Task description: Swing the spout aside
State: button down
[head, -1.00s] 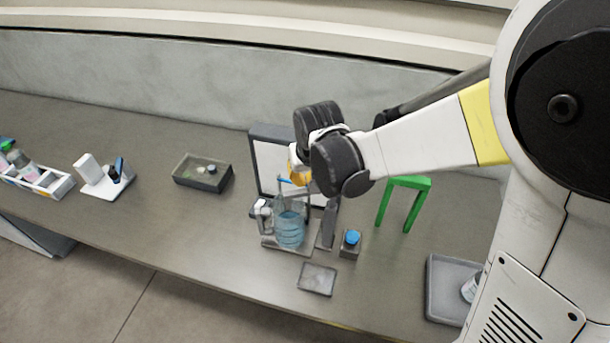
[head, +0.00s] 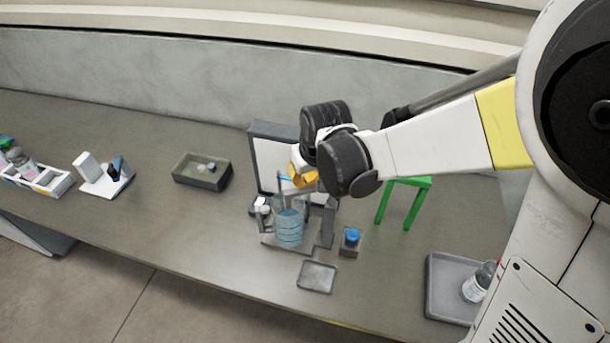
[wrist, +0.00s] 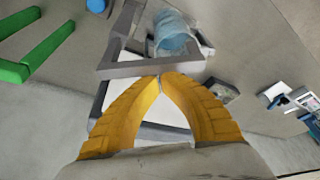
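The reel labeller stands on the bench with a grey upright frame, a white back panel (head: 268,170) and a clear blue bottle-like vessel (head: 289,228) on its base. A small blue piece, probably the spout (head: 285,178), shows above the vessel beside my yellow fingers. My gripper (head: 298,177) is over the labeller's upper part. In the wrist view, my gripper's fingertips (wrist: 160,88) meet in front of a grey bar (wrist: 150,66), with the vessel (wrist: 174,36) beyond. I see nothing clearly held between them. The blue spout cannot be made out in the wrist view.
A green stand (head: 404,202) is right of the labeller. A blue-capped block (head: 350,241) and small grey tray (head: 317,277) are in front. A larger tray (head: 445,290) with a bottle is at right. An open box (head: 202,172) is left, with clear bench around it.

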jog(key=shift+s, duration=0.1)
jog(key=shift+s+n+b, duration=0.3)
jog(key=shift+s+n, duration=0.2)
jog(key=shift+n, duration=0.4)
jog(key=shift+s+d+n+g+y+b, duration=0.35)
jog(key=shift+s+n, duration=0.4)
jog(key=shift+n, duration=0.45)
jog(key=shift+s+d+n+g+y+b, duration=0.25)
jog(key=shift+s+d+n+y, duration=0.2)
jog(key=shift+s+n, duration=0.55)
jog(key=shift+s+d+n+g+y+b, duration=0.3)
jog(key=shift+s+d+n+g, duration=0.2)
jog(key=shift+n, duration=0.9)
